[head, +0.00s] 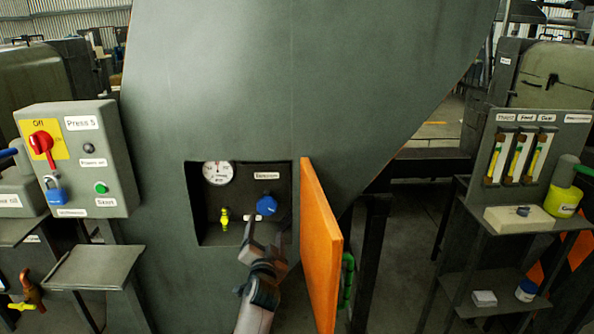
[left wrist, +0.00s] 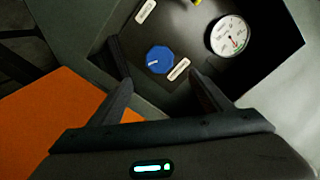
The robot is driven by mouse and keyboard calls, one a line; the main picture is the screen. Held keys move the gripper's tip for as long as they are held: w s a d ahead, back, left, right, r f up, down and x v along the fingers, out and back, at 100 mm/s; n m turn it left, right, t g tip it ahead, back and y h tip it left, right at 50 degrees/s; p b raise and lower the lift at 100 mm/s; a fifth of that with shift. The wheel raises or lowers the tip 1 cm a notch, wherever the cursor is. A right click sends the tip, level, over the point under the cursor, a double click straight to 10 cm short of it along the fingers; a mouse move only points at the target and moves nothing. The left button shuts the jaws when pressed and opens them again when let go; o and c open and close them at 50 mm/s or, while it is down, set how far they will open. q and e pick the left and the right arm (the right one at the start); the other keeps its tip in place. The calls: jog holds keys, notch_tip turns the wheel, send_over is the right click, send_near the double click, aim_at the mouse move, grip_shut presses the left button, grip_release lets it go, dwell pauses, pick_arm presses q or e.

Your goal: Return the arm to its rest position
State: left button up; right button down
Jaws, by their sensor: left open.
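My left gripper (head: 262,238) is open and empty in front of the recessed panel (head: 240,180) in the big grey machine. It also shows in the left wrist view (left wrist: 155,85), its two fingers spread apart. The blue knob (head: 267,205) sits in the recess above the gripper, and in the left wrist view the knob (left wrist: 160,60) appears between the fingertips, with no contact that I can make out. My left arm (head: 255,305) comes up from the bottom of the head view. My right gripper is not in view.
An orange door (head: 321,245) stands open just right of my arm. The recess also holds a white gauge (head: 217,173) and a yellow valve (head: 224,218). A control box (head: 78,160) with a red switch is at left. A shelf stand (head: 520,220) is at right.

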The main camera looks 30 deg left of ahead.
pick_arm(q)
jog(key=s+d+f+m+g+h, duration=0.1)
jog(key=s+d+f+h, duration=0.15)
jog(key=f, duration=0.75)
jog(key=s+d+f+g+h, duration=0.1)
jog(key=s+d+f+g, duration=0.2)
jog(key=f, duration=0.8)
jog(key=s+d+f+m+h, duration=0.15)
jog(key=d+f, duration=0.35)
jog(key=f, duration=0.5)
jog(key=s+d+f+g+h, duration=0.1)
jog(key=s+d+f+g, duration=0.15)
jog(key=s+f, duration=0.7)
jog(key=s+d+f+g+h, duration=0.1)
jog(key=s+d+f+h, duration=0.15)
jog(key=s+f, duration=0.65)
jog(key=s+d+f+g, duration=0.1)
jog(key=s+f, duration=0.4)
jog(key=s, duration=0.8)
jog(key=s+d+f+n+g, duration=0.1)
jog(key=s+f+g, duration=0.2)
jog(key=s, duration=1)
jog(key=s+d+f+n+g+b, duration=0.1)
jog(key=s+d+f+g, duration=0.1)
jog(key=s+f, duration=0.7)
jog(key=s+g, duration=0.1)
jog(key=s, duration=0.4)
jog(key=shift+f, duration=0.2)
jog(key=shift+h, duration=0.25)
